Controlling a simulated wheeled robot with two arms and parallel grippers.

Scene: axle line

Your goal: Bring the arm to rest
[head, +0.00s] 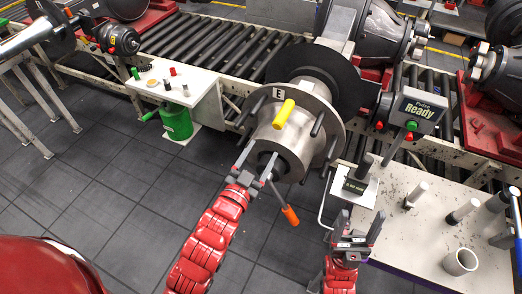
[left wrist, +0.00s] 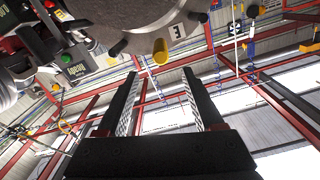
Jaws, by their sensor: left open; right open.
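My left gripper (head: 257,172) is in the middle of the head view, on a red arm reaching up from below. Its two fingers are apart, in front of the grey hub (head: 292,138) of the axle end; I cannot tell from the head view whether they touch it. In the left wrist view the open fingers (left wrist: 163,105) have nothing between them, with the hub flange and a yellow-capped stud (left wrist: 160,52) beyond. My right gripper (head: 353,228) is low right of centre, open, its fingers pointing up beside the work table's left edge.
An orange-handled tool (head: 290,215) hangs below the hub. A "Ready" panel (head: 418,110) stands right of the axle.

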